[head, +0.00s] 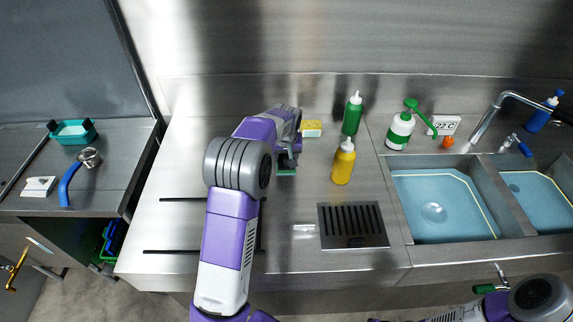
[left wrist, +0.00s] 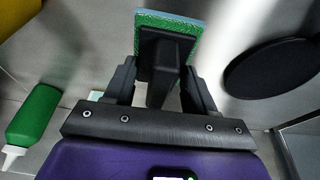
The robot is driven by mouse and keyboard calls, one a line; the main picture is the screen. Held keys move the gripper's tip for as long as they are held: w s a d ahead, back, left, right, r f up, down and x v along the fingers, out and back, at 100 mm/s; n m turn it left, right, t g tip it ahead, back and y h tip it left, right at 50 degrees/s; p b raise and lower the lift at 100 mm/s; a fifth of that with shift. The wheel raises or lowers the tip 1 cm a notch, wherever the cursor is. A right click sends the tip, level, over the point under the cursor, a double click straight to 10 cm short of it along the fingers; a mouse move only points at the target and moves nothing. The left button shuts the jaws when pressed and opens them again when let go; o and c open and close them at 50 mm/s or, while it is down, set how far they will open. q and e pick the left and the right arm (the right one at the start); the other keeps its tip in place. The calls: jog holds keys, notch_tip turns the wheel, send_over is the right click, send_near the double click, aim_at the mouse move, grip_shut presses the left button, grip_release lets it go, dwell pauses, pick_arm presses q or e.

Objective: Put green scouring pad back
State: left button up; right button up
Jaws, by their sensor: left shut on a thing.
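The green scouring pad (left wrist: 170,20) is a flat block with a green rough face and a dark handle, seen upper centre in the left wrist view. My left gripper (left wrist: 158,92) is shut on the handle. In the head view my left gripper (head: 287,152) is over the steel counter, left of the yellow bottle, with a bit of the green pad (head: 287,172) showing below it. Most of the pad is hidden there by the gripper. My right arm is at the bottom right edge; its fingers do not show clearly.
A yellow sponge (head: 311,129), green bottle (head: 352,113) and yellow bottle (head: 343,162) stand near my left gripper. A slotted grate (head: 353,239) lies in front. A white bottle (head: 400,130) and sink (head: 441,204) are rightward. A teal bin (head: 58,138) is on the left counter.

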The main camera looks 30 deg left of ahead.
aim_at(286, 163)
pick_arm(q)
notch_tip(286, 163, down, 4)
jog(key=shift+f+b, duration=0.1)
jog(key=shift+b, duration=0.2)
jog(key=shift+f, duration=0.1)
jog(key=o, duration=1.5)
jog(key=shift+c, duration=0.2)
jog(key=shift+r, duration=0.25)
jog(key=p+v, duration=0.2)
jog(key=v, duration=1)
jog(key=shift+w, duration=0.1)
